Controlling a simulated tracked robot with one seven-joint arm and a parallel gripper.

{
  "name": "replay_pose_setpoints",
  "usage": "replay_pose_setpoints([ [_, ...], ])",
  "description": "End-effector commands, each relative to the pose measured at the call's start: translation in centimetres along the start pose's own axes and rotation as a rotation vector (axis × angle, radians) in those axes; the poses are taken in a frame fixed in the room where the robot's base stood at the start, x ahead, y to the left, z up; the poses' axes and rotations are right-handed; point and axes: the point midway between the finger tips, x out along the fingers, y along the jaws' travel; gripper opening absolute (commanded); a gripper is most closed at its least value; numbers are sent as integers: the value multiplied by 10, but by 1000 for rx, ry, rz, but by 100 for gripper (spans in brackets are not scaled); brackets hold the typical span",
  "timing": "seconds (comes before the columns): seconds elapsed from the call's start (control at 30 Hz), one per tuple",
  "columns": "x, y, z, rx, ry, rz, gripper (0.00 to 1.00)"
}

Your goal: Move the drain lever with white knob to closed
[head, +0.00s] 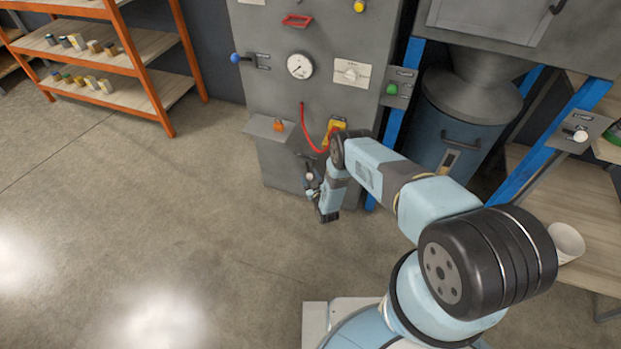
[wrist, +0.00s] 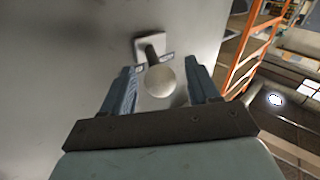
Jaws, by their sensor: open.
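The drain lever's white knob (wrist: 160,81) is in the middle of the wrist view, on a dark stem from a square plate (wrist: 150,46) on a grey panel. In the head view the white knob (head: 310,177) is low on the grey cabinet's front. My gripper (wrist: 161,76) is open, with one finger on each side of the knob and visible gaps on both sides. In the head view my gripper (head: 312,187) is low, close to the cabinet, partly hidden by my arm. Small labels sit beside the lever; I cannot read them.
The grey cabinet (head: 265,90) also bears a gauge (head: 300,66), a blue-knobbed lever (head: 236,58), a red hose (head: 307,135) and a small shelf (head: 262,131). Another white knob (head: 580,134) is on the right frame. An orange rack (head: 146,83) stands left. The left floor is clear.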

Motion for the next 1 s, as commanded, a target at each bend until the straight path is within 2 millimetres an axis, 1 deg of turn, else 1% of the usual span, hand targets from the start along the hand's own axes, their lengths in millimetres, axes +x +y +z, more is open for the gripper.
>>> replay_pose_setpoints([
  [0.3, 2, -1, 0, 0, 0, -1, 60],
  [0.9, 2, -1, 0, 0, 0, -2, 3],
  [0.93, 2, -1, 0, 0, 0, -2, 0],
  [1.0, 2, -1, 0, 0, 0, -2, 0],
])
